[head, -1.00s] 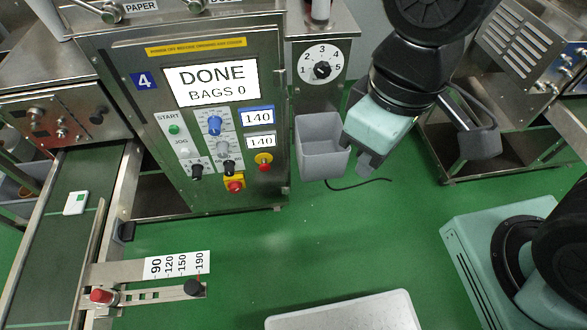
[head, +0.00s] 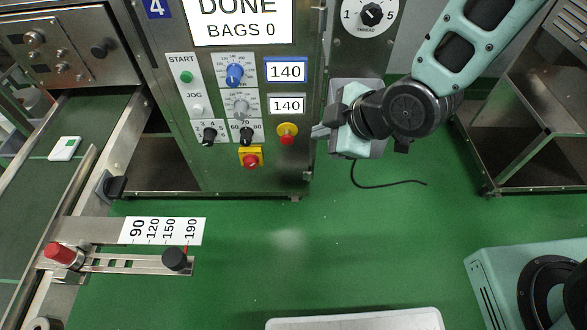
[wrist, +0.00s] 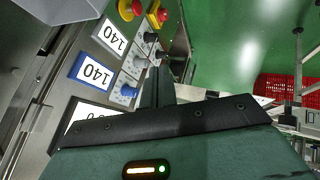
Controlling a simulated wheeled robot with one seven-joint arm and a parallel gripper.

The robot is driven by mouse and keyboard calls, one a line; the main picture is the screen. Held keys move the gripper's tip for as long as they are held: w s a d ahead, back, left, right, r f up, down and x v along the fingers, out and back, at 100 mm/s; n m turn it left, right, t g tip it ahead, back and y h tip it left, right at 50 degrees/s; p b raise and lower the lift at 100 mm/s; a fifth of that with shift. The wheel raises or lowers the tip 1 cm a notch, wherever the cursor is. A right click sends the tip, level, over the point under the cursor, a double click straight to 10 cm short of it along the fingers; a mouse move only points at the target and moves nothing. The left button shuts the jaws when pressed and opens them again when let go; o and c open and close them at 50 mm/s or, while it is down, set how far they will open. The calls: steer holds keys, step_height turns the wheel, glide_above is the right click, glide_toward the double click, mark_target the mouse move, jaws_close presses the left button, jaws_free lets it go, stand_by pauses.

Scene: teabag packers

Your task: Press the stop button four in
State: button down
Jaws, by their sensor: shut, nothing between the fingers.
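The machine with the blue number 4 plate (head: 157,8) has a steel front panel; its screen (head: 240,20) reads DONE, BAGS 0. Low on the panel sit two red controls: a red button on a round yellow collar (head: 287,134) and a red knob on a square yellow plate (head: 250,158). No label tells which is the stop. They also show at the top of the wrist view, the round one (wrist: 128,9) and the square one (wrist: 158,15). My gripper (head: 320,131) is shut and empty, just right of the round-collared button, pointing left at the panel edge; contact cannot be told.
Left are a green START button (head: 186,77), dials and a conveyor (head: 30,180) with a small white packet (head: 64,148). A steel cart (head: 530,120) stands right.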

step_height(320, 180, down, 22)
steer(key=w+d+n+t+y+b, duration=0.2)
steer(key=n+t+y+b, duration=0.4)
steer(key=b, duration=1.2)
steer(key=n+t, duration=0.1)
steer(key=n, duration=0.2)
steer(key=shift+w+f+n, duration=0.25)
steer(key=shift+w+n, duration=0.05)
steer(key=shift+w, duration=0.1)
steer(key=shift+a, duration=0.1)
steer(key=b+x, duration=0.4)
steer(key=b, duration=0.5)
steer(key=shift+w+a+f, duration=0.2)
steer(key=shift+w+a, duration=0.05)
steer(key=shift+w+b, duration=0.1)
steer(key=shift+b, duration=0.95)
